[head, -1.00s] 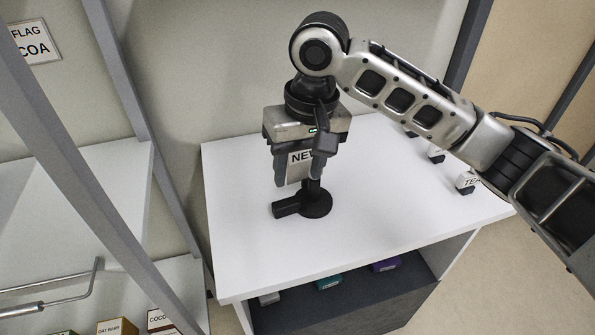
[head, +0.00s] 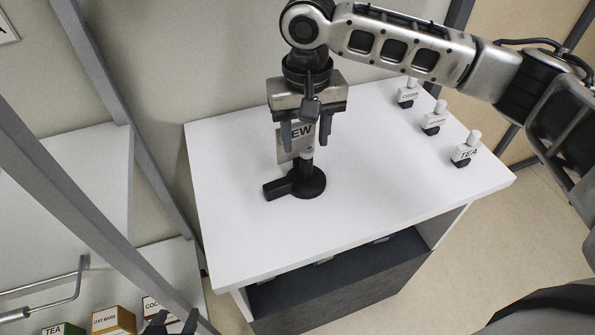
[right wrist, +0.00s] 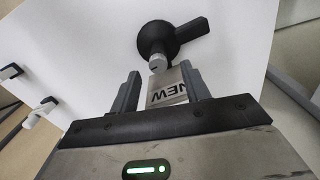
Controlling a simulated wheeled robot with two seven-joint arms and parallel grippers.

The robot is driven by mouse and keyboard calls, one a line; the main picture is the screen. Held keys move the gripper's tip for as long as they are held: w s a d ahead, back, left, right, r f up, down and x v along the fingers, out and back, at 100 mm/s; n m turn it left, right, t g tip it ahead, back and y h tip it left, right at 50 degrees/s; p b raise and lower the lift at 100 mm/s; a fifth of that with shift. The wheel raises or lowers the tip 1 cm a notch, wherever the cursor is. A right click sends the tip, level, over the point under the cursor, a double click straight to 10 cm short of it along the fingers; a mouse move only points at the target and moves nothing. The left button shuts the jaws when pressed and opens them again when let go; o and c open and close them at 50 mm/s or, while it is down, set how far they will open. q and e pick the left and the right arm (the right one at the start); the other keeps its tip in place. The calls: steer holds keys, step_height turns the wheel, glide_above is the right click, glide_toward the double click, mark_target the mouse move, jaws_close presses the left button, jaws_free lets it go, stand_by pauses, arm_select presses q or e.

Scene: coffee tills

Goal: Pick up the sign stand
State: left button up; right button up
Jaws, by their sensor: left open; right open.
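The sign stand (head: 311,185) stands upright on the white counter top, with a round black base, a short black bar to its left, a post and a plate reading "NEW". My right gripper (head: 306,145) is open above the base, its fingers around the upper part of the sign. The right wrist view shows the plate (right wrist: 168,88) between the open fingers (right wrist: 160,74), with the base beyond. I cannot tell whether a finger touches it. My left gripper (head: 171,322) is open at the bottom edge of the head view, empty and far from the stand.
Several small labelled white stands, one reading "TEA" (head: 464,152), line the counter's right side. The white counter (head: 370,215) is clear around the sign stand. At left are a grey rack post (head: 95,195) and shelves with boxes, including "OAT BARS" (head: 113,321).

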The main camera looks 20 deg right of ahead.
mark_target(306, 148)
steer(key=shift+s+f, duration=0.15)
steer(key=shift+f, duration=1.2)
steer(key=shift+s+f, duration=0.15)
steer(key=shift+f, duration=1.15)
jaws_close()
